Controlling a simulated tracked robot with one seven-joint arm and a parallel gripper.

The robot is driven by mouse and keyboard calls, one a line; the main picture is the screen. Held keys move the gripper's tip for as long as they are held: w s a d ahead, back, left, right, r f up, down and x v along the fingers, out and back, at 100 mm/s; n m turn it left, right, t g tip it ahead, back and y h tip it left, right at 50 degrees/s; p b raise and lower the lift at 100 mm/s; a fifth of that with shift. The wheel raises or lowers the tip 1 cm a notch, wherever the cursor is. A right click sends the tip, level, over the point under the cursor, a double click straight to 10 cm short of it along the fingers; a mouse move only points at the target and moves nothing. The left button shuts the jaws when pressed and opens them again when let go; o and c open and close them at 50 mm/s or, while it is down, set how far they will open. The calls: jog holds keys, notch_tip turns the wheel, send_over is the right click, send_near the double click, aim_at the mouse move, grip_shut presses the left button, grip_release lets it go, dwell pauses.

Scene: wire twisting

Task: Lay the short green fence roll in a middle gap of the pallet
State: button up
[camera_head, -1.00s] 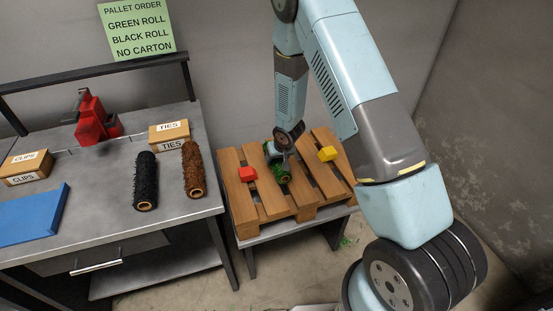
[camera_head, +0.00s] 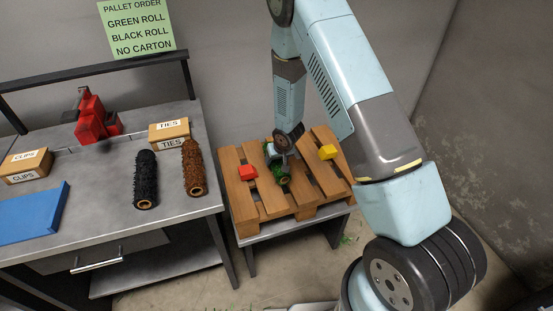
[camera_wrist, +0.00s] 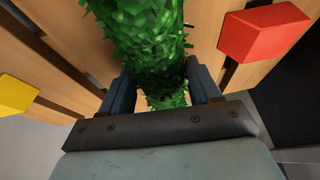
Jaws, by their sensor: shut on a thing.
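The green roll (camera_head: 281,176) lies low over the middle of the wooden pallet (camera_head: 247,213), between a red block (camera_head: 247,172) and a yellow block (camera_head: 328,152). My gripper (camera_head: 276,152) is over its far part. In the wrist view the green roll (camera_wrist: 140,30) runs between the two fingers of my gripper (camera_wrist: 161,88), which is shut on it. The slats (camera_wrist: 65,30) show on both sides of it. My gripper hides part of the roll, and I cannot tell whether the roll touches the pallet.
A grey bench (camera_head: 110,200) stands left of the pallet. It bears a black roll (camera_head: 145,180), a brown roll (camera_head: 193,168), TIES (camera_head: 169,133) and CLIPS (camera_head: 26,166) cartons, a red tool (camera_head: 93,118) and a blue slab (camera_head: 32,214). A sign (camera_head: 138,27) hangs behind.

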jog(key=shift+f, duration=0.3)
jog(key=o, duration=1.2)
jog(key=v, duration=1.3)
jog(key=shift+s+d+r, duration=0.1)
jog(key=shift+r, duration=0.25)
